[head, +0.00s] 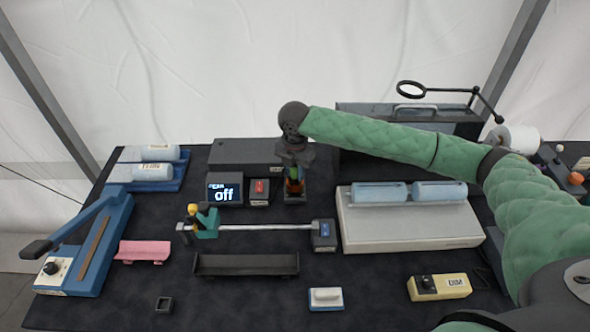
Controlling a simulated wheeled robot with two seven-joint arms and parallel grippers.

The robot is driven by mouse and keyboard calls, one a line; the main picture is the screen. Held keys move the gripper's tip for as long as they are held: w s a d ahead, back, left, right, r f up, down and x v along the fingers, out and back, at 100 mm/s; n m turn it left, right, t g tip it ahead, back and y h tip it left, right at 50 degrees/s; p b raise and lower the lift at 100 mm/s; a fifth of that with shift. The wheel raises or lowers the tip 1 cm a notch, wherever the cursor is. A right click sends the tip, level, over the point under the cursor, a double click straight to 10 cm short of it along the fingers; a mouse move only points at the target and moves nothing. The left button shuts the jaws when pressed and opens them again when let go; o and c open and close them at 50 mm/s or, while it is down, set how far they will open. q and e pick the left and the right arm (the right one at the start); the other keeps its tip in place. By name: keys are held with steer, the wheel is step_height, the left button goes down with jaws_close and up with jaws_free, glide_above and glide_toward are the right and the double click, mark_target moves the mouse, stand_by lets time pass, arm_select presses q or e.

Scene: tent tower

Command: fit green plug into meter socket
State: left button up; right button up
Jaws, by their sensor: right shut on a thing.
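My right gripper (294,168) points down at the back middle of the table, with its arm coming in from the right. It is shut on a small piece with green showing, which appears to be the green plug (293,174). Orange-brown shows just below it, over a small dark block (295,198). The gripper hides much of the plug, and I cannot tell whether the plug is seated or only above the block. The meter (224,192), a dark box whose screen reads "off", stands to the left. My left gripper is not in view.
A small box with a red top (259,191) stands between meter and gripper. A metal rod with a teal slider (207,223) lies in front. A pale case with blue rolls (410,230) is right. A dark tray (246,265) lies nearer. Bare cloth surrounds the front items.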

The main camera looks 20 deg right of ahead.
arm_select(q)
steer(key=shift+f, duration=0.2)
arm_select(e)
steer(key=shift+f, duration=0.85)
steer(key=o, duration=1)
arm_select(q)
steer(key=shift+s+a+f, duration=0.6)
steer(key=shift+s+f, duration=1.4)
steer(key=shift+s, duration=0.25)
arm_select(e)
steer(key=shift+r, duration=0.1)
steer(key=shift+r+b, duration=0.6)
step_height(320, 180, up, 5)
steer(key=shift+f+b, duration=0.15)
steer(key=shift+b, duration=0.8)
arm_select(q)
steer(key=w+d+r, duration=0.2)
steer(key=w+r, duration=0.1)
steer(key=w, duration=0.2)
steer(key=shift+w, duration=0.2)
arm_select(e)
steer(key=shift+r, duration=0.85)
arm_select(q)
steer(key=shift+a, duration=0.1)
